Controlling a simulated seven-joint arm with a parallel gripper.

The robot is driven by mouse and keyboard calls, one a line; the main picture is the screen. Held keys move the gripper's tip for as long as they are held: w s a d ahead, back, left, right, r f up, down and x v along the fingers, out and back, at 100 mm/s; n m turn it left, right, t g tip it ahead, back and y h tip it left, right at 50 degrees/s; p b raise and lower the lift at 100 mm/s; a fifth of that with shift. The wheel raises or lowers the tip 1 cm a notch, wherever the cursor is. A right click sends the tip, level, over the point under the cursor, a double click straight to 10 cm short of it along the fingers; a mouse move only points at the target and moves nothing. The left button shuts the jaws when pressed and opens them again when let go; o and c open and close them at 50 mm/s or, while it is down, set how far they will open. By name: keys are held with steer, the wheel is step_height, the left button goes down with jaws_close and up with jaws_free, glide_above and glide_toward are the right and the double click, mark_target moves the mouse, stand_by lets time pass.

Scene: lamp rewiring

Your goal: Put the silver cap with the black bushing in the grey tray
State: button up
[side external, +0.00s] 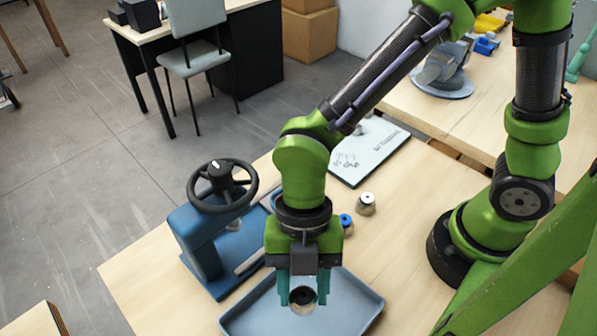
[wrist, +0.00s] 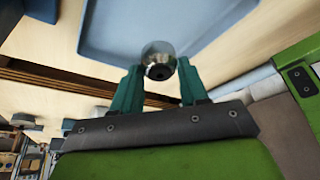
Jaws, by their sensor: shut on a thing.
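My gripper (side external: 303,290) points down over the grey tray (side external: 359,298) and is shut on a silver cap with a dark, black-looking centre (side external: 302,298). In the wrist view the shiny silver cap (wrist: 158,48) sits between the two teal fingertips (wrist: 158,68), with its black bushing (wrist: 159,71) facing the camera. The grey-blue tray also shows in the wrist view (wrist: 105,30), behind the cap. The exact gap between cap and tray floor is hard to tell. No other thing is visible in the tray.
A blue press with a black handwheel (side external: 222,187) stands left of my gripper, close to the tray. A cap with a pale top (side external: 366,205) and a blue-topped one (side external: 346,223) stand behind the tray. A white sheet or board (side external: 368,150) lies farther back.

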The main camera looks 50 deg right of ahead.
mark_target(303, 305)
steer(key=shift+f, duration=3.6)
steer(key=shift+f, duration=0.15)
steer(key=o, duration=1.1)
steer(key=shift+o, duration=0.2)
